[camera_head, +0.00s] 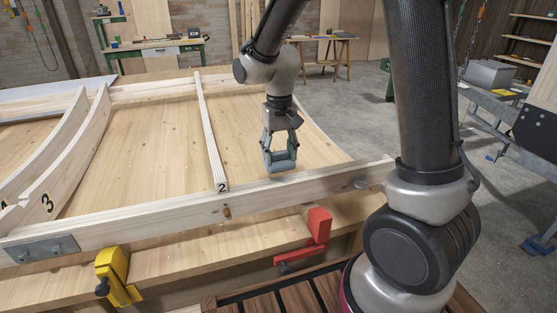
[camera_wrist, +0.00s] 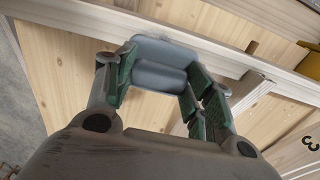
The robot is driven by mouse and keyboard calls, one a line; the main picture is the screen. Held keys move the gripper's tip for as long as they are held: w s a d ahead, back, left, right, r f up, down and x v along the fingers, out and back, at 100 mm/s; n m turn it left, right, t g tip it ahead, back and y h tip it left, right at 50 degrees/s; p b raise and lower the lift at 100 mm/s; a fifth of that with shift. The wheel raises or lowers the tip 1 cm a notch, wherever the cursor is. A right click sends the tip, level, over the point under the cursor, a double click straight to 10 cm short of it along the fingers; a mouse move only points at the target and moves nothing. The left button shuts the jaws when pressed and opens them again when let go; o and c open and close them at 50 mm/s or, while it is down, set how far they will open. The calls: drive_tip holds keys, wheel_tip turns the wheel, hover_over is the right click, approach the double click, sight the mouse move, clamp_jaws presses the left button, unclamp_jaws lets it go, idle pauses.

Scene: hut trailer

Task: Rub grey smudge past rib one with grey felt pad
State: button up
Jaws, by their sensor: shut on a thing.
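My gripper (camera_head: 280,160) is shut on the grey felt pad (camera_wrist: 163,65), which spans between its two fingers. In the head view the gripper points down above the wooden panel, just behind the front rail (camera_head: 150,226) and to the right of the rib marked 2 (camera_head: 212,135). The pad looks apart from the wood, though the height is hard to judge. A curved edge (camera_head: 325,138) at the right may be rib one; I see no number on it. A grey patch (camera_head: 358,183) shows on the front rail near my arm; I cannot tell if it is the smudge.
A curved rib marked 3 (camera_head: 75,160) stands to the left. A yellow clamp (camera_head: 113,275) and a red clamp (camera_head: 317,230) sit at the bench front. A wooden peg (camera_head: 227,211) sticks out of the front rail. The panel between the ribs is clear.

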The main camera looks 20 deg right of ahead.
sight(280, 152)
drive_tip(key=shift+r, duration=2.4)
drive_tip(key=shift+w+f, duration=0.1)
